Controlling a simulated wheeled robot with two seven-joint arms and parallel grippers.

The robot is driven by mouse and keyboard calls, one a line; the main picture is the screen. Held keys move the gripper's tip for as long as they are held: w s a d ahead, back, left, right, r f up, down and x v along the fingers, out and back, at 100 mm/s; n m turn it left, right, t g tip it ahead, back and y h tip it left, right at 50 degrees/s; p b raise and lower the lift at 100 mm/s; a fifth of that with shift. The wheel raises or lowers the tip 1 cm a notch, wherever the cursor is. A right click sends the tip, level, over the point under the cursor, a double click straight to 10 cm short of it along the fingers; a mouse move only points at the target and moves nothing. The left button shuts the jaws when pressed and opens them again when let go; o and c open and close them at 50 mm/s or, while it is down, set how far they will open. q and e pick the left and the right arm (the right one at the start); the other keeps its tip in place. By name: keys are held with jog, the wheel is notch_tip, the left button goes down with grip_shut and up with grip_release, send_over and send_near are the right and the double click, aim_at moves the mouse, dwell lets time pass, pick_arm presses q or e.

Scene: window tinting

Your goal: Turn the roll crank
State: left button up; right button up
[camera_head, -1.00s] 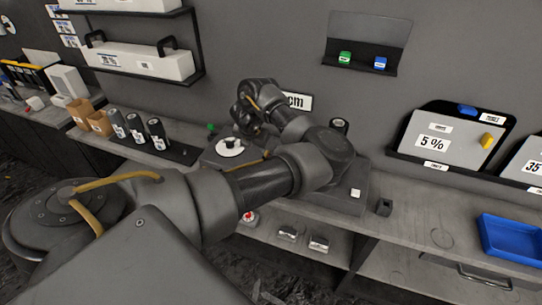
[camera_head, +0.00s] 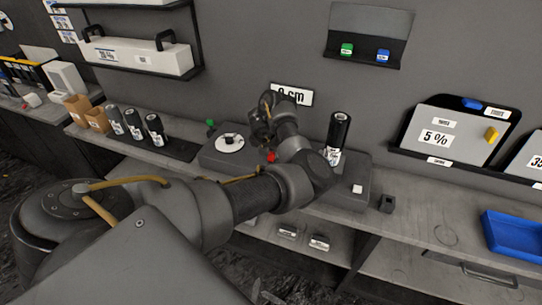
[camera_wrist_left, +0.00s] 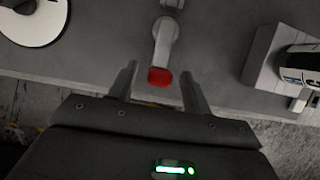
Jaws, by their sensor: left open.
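The roll crank shows in the left wrist view as a grey arm (camera_wrist_left: 165,42) with a red knob (camera_wrist_left: 160,77) at its end. In the head view the red knob (camera_head: 271,157) sits on the dark bench unit, just left of my forearm. My left gripper (camera_wrist_left: 161,82) is open, with one finger on each side of the red knob and gaps on both sides. In the head view my wrist hides most of the crank and my fingers. A black film roll (camera_head: 338,138) stands on the right part of the unit. My right gripper is not in view.
A white disc (camera_head: 229,143) with a dark centre lies on the unit, left of the crank. A "0 cm" sign (camera_head: 292,94) is behind. Several black rolls (camera_head: 134,125) stand at left. A small dark block (camera_head: 387,203) and a blue tray (camera_head: 514,238) are at right.

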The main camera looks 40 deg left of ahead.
pick_arm(q)
jog(key=shift+w+f, duration=0.2)
jog(key=shift+f, duration=0.35)
grip_shut()
